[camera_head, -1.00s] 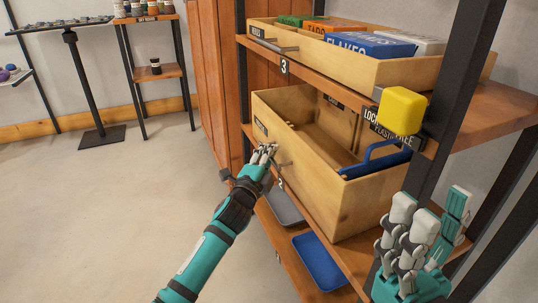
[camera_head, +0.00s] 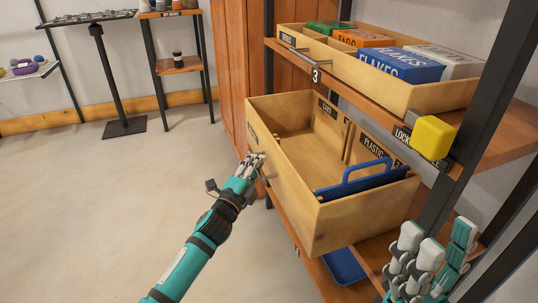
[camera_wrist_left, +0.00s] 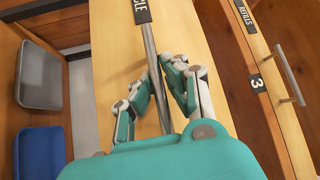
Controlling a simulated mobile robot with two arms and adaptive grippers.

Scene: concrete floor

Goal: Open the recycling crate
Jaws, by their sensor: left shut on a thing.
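The recycling crate (camera_head: 292,194) is a light wooden drawer-like box on the middle shelf, pulled out well past the shelf edge. Its inside shows dividers, labels such as CANS and PLASTIC, and a blue handled piece (camera_head: 362,178). My left gripper (camera_head: 256,163) is at its front face. In the left wrist view the fingers (camera_wrist_left: 160,85) are closed around the metal bar handle (camera_wrist_left: 152,60). My right gripper (camera_head: 436,250) is at the lower right, away from the crate, with its fingers raised; nothing shows in it.
A yellow block (camera_head: 432,137) sits on the shelf post beside a LOCK label. An upper drawer (camera_head: 400,95) holds several boxes. A blue tray (camera_head: 345,267) and a grey tray (camera_wrist_left: 40,75) are below. The floor (camera_head: 90,220) at left is clear.

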